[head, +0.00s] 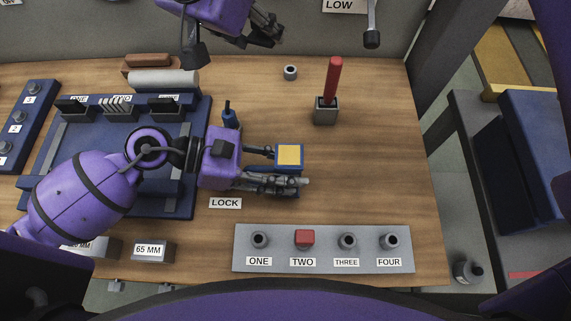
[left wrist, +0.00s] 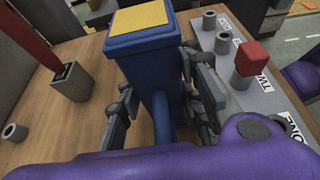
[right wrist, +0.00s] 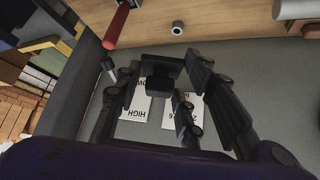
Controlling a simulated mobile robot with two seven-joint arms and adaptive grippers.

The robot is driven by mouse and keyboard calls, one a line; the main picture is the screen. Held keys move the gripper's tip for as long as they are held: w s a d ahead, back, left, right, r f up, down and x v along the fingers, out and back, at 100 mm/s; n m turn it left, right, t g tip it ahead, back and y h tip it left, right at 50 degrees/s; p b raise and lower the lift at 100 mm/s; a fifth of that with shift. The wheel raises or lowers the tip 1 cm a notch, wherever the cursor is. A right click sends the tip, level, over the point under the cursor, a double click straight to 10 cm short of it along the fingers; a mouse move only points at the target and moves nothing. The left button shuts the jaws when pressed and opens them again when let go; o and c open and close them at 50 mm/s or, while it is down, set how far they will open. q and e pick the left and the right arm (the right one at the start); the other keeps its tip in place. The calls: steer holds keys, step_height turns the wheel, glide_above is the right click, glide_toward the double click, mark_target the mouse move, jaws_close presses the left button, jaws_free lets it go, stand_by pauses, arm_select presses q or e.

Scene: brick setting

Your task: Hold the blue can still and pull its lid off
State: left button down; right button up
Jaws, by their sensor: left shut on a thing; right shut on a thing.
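The blue can (head: 289,168) is square, with a yellow square (head: 289,155) on its top inside a blue rim. It stands upright over the table, right of the LOCK label. My left gripper (head: 284,169) is shut on the can from both sides; the left wrist view shows the can (left wrist: 162,82) between its fingers. I cannot tell whether the yellow top is the lid. My right gripper (head: 266,27) is high at the back, well away from the can. In the right wrist view, a dark block (right wrist: 160,68) sits between its fingers; whether it is the lid is unclear.
A red-handled tool stands in a grey holder (head: 325,114) behind right. A small grey ring (head: 290,72) lies near the back. A grey panel (head: 325,260) with several posts and a red cap is in front. A blue rack (head: 120,145) is left. The right table is clear.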

mark_target(261, 167)
arm_select(q)
steer(key=c, duration=1.6)
jaws_free()
steer(key=shift+w+f, duration=0.15)
arm_select(e)
steer(key=shift+w+f, duration=0.15)
steer(key=shift+f, duration=0.05)
arm_select(q)
steer(key=o, duration=0.4)
steer(key=shift+w, duration=0.15)
arm_select(e)
steer(key=shift+w+a, duration=0.1)
steer(key=shift+w, duration=0.05)
